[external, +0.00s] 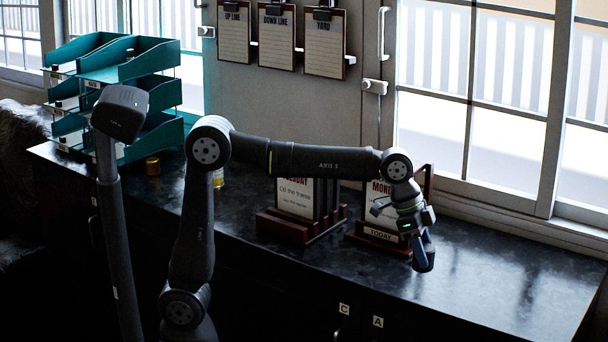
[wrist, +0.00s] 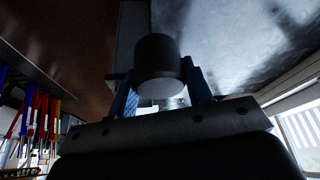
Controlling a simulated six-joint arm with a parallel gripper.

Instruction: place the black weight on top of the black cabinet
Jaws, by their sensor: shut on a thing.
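My gripper (external: 422,240) points down over the right part of the counter. Its blue fingers are shut on the black weight (external: 424,262), a short dark cylinder. In the wrist view the weight (wrist: 157,52) sits between the two blue fingers of my gripper (wrist: 160,82), with its paler end face towards the camera. The black cabinet (external: 490,285) is the long dark unit under the window, with a glossy top and front labels C and A. The weight appears above the cabinet top near its front edge; the exact gap is hard to tell.
Teal trays (external: 130,60) and a small amber jar (external: 152,166) are at the left. The cabinet top to the right is clear.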

